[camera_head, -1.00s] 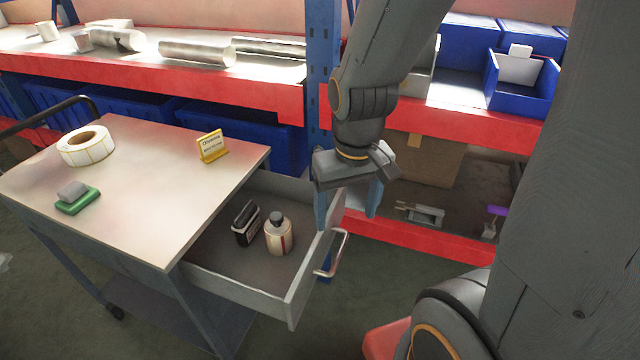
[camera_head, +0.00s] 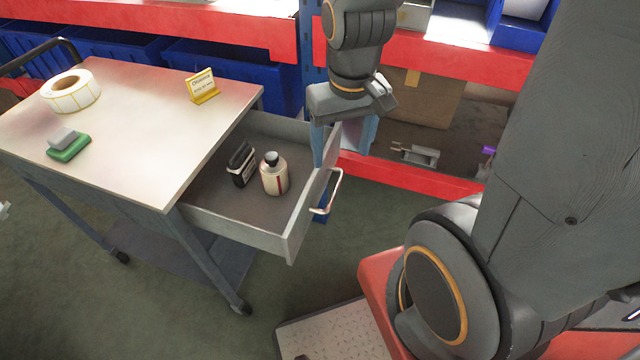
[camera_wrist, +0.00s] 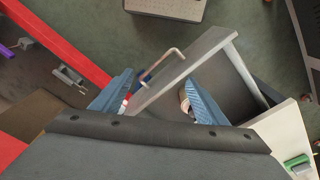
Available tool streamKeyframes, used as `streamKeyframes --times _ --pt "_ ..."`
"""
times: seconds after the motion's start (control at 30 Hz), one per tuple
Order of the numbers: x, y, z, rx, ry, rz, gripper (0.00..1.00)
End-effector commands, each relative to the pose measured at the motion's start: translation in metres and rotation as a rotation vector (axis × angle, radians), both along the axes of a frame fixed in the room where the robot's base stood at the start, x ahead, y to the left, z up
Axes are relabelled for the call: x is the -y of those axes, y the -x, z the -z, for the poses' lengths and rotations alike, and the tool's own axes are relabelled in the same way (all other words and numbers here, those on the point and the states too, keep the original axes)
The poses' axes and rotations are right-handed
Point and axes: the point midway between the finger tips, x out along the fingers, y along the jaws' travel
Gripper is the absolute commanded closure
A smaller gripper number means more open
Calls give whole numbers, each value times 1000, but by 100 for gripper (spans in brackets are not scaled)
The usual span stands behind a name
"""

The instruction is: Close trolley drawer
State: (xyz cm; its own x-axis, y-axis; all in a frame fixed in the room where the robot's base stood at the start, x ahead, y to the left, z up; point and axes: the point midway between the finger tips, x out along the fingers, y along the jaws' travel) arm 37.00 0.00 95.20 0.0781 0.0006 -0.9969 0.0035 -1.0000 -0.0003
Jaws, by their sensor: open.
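The trolley (camera_head: 130,125) stands at the left with its grey drawer (camera_head: 235,228) pulled out toward the right. The drawer's front panel carries a metal bar handle (camera_head: 331,193). A dark stamp-like item (camera_head: 240,165) and a white bottle with a dark cap (camera_head: 274,175) stand inside the drawer. My gripper (camera_head: 342,148) is open above the far end of the drawer front, pointing down. In the wrist view its blue fingers (camera_wrist: 160,98) are on either side of the drawer's front panel (camera_wrist: 185,70), one outside and one over the inside. Contact cannot be told.
On the trolley top are a label roll (camera_head: 70,92), a yellow sign (camera_head: 202,86) and a green-and-grey block (camera_head: 68,145). A red-edged shelf rack (camera_head: 425,185) with a blue post stands close behind. Open floor (camera_head: 170,310) lies in front.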

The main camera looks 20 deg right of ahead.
Motion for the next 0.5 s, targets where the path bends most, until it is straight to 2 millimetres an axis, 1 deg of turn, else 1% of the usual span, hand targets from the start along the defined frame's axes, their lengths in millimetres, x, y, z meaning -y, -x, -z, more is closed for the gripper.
streamKeyframes --times 0.03,0.07,0.1,0.17,0.2,0.27,0.3,0.37,0.4,0.47,0.5 --pt "1 -1 1 -1 -3 18 42" --pt "3 -3 2 -2 -7 44 47" --pt "5 -6 5 -5 -18 96 54" --pt "13 -13 12 -14 -41 225 64" --pt "20 -21 17 -21 -63 343 71" --pt "32 -33 26 -37 -105 562 81" --pt "42 -42 33 -49 -139 727 88" --pt "58 -56 42 -71 -192 984 98" --pt "69 -66 48 -88 -230 1152 100" --pt "86 -79 55 -113 -287 1391 100" --pt "97 -87 60 -135 -323 1536 100"
